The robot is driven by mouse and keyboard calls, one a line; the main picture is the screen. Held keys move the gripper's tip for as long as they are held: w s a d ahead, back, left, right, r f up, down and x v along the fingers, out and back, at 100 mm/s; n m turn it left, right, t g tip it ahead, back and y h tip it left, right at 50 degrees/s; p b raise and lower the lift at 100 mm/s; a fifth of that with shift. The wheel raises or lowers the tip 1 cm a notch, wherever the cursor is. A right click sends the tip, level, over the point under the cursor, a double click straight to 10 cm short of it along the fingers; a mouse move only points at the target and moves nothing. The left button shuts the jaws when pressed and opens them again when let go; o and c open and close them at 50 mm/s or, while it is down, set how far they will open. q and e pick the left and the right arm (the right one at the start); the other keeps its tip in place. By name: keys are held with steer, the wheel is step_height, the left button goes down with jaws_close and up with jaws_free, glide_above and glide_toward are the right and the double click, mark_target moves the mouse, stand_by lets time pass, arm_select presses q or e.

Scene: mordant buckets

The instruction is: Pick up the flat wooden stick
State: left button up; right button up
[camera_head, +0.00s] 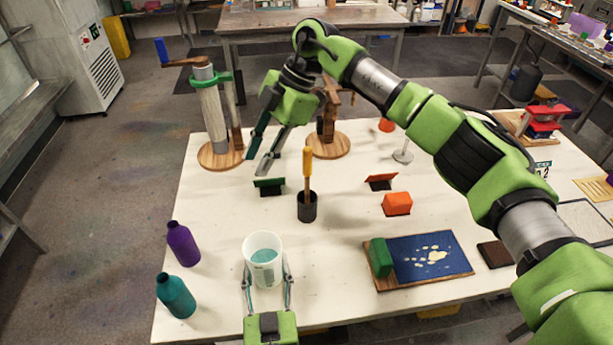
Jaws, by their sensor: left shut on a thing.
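An upright stick (307,163), yellow above and brown below, stands in a small black cup (307,208) at mid-table; I cannot tell how flat it is. My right gripper (257,164) is open and empty, above the table to the left of the stick and apart from it. My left gripper (267,277) is shut on a white bucket (262,243) with teal liquid in it, near the table's front edge. The bucket is upright; I cannot tell whether its base touches the table.
Purple (183,243) and teal (176,296) bottles stand at the left. An orange block (397,204) and a blue board (432,258) with a green block (381,257) lie right. Wooden-based apparatus (212,115) stands behind.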

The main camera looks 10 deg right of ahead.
mark_target(308, 174)
steer(key=d+m+h, duration=0.1)
steer(key=d, duration=0.2)
steer(key=d+r+h, duration=0.1)
steer(key=d+h, duration=0.1)
steer(key=d, duration=0.1)
steer(key=w+d+m+t+h, duration=0.1)
steer(key=d+h, duration=0.1)
steer(key=d, duration=0.2)
steer(key=shift+r+m, duration=0.3)
steer(key=shift+h, duration=0.3)
steer(key=f, duration=0.6)
steer(key=shift+w+d, duration=0.1)
steer(key=shift+d, duration=0.1)
steer(key=shift+a+f, duration=0.1)
steer(key=shift+f, duration=2.75)
jaws_close()
